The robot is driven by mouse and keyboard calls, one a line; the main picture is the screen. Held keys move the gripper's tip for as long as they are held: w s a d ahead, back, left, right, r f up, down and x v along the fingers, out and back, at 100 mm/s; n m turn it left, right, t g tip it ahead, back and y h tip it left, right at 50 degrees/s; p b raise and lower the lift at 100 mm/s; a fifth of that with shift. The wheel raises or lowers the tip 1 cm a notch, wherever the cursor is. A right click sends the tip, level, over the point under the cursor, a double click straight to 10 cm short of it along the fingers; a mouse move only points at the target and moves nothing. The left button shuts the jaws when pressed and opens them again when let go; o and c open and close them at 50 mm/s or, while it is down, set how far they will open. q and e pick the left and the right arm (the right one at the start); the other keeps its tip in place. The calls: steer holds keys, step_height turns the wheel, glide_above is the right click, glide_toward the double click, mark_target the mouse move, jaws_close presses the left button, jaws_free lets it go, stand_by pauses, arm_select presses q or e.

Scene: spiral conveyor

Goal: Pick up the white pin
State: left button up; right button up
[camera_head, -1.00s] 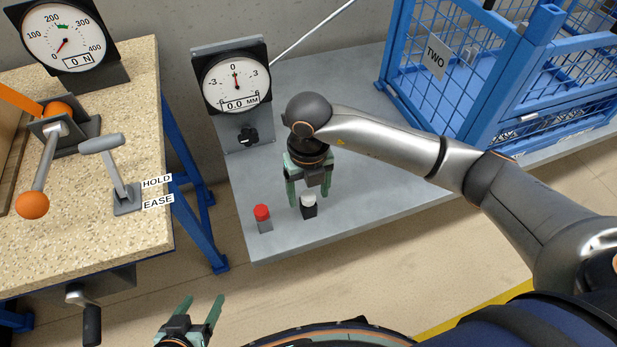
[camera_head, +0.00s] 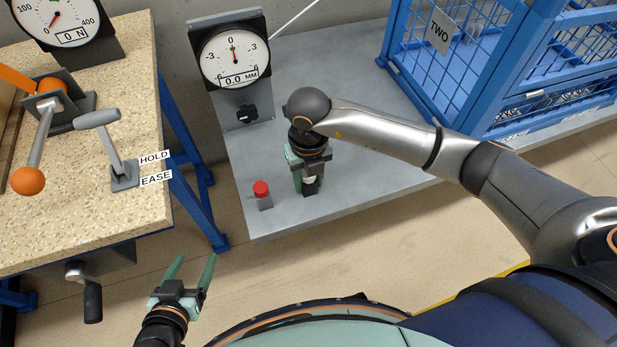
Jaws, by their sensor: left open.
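The white pin (camera_head: 309,180) sits in a small dark holder near the front edge of the grey table. My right gripper (camera_head: 309,184) points down over it from above, with its fingers around the pin's sides. The fingers partly hide the pin, and I cannot tell whether they press on it. My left gripper (camera_head: 189,271) is open and empty, low in the picture, in front of the tables and far from the pin.
A red pin (camera_head: 261,188) in a grey holder stands left of the white one. A dial gauge (camera_head: 233,57) stands behind. A blue cage (camera_head: 480,65) marked TWO is at the right. A speckled bench (camera_head: 110,215) with levers is at the left.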

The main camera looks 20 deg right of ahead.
jaws_close()
steer(key=o, duration=0.6)
jaws_free()
steer(key=shift+c, duration=0.2)
steer(key=shift+r, duration=0.1)
